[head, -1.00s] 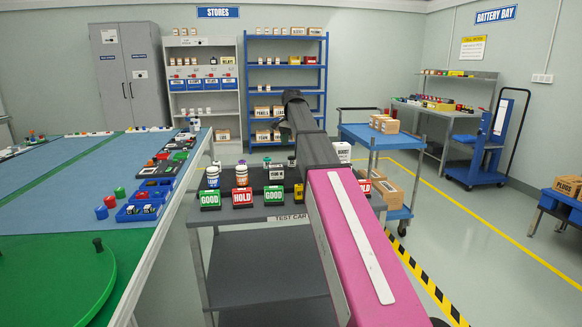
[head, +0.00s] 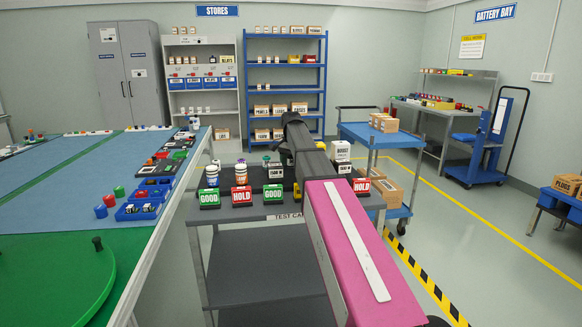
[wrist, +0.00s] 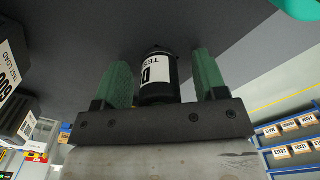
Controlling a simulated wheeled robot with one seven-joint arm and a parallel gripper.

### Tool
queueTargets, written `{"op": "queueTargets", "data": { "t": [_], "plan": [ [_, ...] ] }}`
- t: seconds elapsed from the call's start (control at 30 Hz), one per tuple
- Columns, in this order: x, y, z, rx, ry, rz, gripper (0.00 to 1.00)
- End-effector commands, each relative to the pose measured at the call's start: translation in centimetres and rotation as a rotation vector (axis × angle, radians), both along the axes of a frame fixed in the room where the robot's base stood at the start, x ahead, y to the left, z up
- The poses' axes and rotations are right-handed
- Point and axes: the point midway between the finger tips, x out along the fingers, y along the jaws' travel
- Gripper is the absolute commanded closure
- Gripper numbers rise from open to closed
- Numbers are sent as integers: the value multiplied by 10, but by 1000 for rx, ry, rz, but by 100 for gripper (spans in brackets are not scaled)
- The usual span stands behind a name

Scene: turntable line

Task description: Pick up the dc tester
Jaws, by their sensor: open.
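The dc tester (wrist: 159,80), a black cylinder with a white label reading partly "D" and "TES", stands between the two green fingers of my gripper (wrist: 161,60) in the wrist view. The fingers are apart, one on each side of it, with a visible gap on the right; I cannot tell whether the left one touches. The label is cut off by the gripper's body. In the head view, my arm reaches over the test cart (head: 256,213), and I cannot make out the tester or fingertips behind it.
Black test load boxes (wrist: 10,75) sit close on the left in the wrist view. On the cart, green GOOD signs (head: 209,199) and red HOLD signs (head: 241,196) line the front edge, with small cylinders behind. A boxed item marked BOOST (head: 341,152) stands right of my arm.

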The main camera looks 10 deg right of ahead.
Motion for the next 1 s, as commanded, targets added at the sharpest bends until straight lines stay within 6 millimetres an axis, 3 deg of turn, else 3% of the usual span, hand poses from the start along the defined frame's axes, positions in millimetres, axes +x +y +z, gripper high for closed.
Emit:
{"op": "queueTargets", "data": {
  "t": [0.03, 0.2, 0.67, 0.9, 1.0],
  "plan": [
    [0, 0, 0, 0, 0, 0, 41],
    [0, 0, 0, 0, 0, 0, 91],
    [0, 0, 8, 0, 0, 0, 91],
    [1, 0, 41, 0, -1, 0, 91],
    [-16, 14, 52, 0, -1, 3, 91]
  ]
}}
